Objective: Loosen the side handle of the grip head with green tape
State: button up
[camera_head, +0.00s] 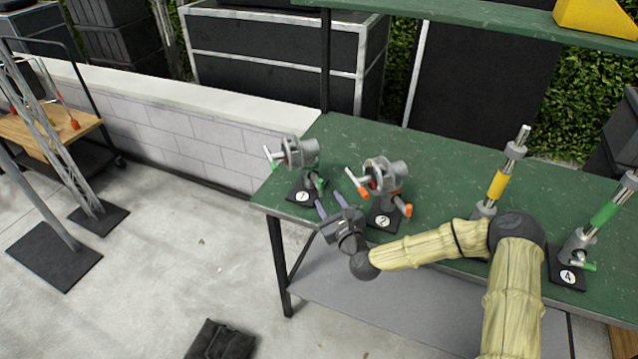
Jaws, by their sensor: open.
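A grey grip head (301,153) stands on the black base marked 1 (303,196) at the table's left corner. It has a white handle with a green end (275,167) on its left side and another green-ended handle (319,183) low on its right. My gripper (337,203) is open and empty at the table's front edge.
A second grip head (387,176) with orange-ended handles stands close right of my gripper. Farther right are a post with yellow tape (497,184) and a post with green tape (604,214) and a green handle. A green shelf (470,32) hangs above the table.

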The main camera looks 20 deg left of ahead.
aim_at(322, 190)
jog(key=p+x, duration=0.1)
jog(key=x, duration=0.5)
jog(key=shift+w, duration=0.4)
jog(key=shift+w+a, duration=0.2)
jog(key=shift+a, duration=0.25)
jog(key=shift+a, duration=0.1)
grip_shut()
jog(key=shift+w, duration=0.1)
